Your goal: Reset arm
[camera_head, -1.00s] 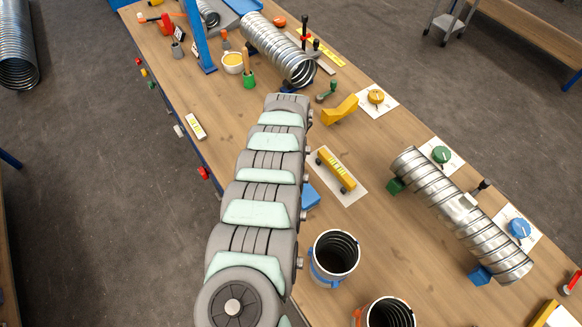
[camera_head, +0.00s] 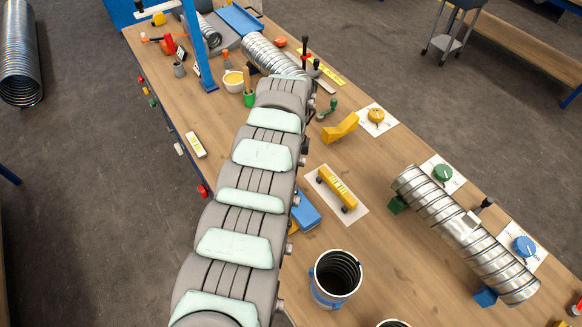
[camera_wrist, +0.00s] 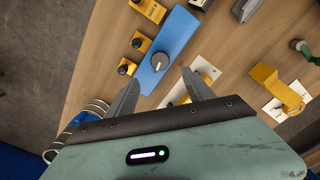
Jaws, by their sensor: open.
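My gripper (camera_wrist: 160,78) is open in the wrist view, with its two fingers apart and nothing between them. It hangs over the wooden bench (camera_wrist: 222,52). A blue plate with a grey knob (camera_wrist: 176,30) lies beyond and below the fingertips. In the head view my arm crosses the bench from the bottom and hides the gripper. The blue plate (camera_head: 306,212) shows partly beside the arm there.
A spiral duct (camera_head: 468,236) lies on supports at the right; another (camera_head: 268,54) lies at the back. A dark-lined can (camera_head: 335,278) stands near the front. A yellow level (camera_head: 337,188) lies on a white sheet, near a yellow bracket (camera_head: 341,128). A blue post (camera_head: 198,50) rises at the back left.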

